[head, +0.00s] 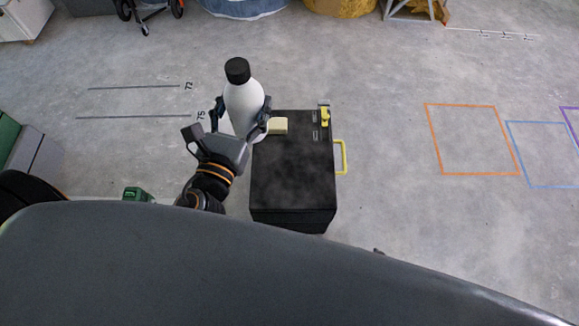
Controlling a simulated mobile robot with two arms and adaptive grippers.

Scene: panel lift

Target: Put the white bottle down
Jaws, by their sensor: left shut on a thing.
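The white bottle (244,101) with a black cap is in the upper middle of the head view, upright with a slight tilt. My left gripper (241,118) is shut on the bottle's lower body, with a finger on each side. The bottle shows at the left far corner of a black box (291,177) with a dark top. I cannot tell whether its base touches the box or hangs above it. My right gripper is not in view.
A pale yellow block (278,126) lies on the box's far part, right beside the bottle. A yellow latch (325,117) and a yellow handle (342,157) are on the box's right side. The box's near top is clear. Open floor with an orange outline (473,174) lies right.

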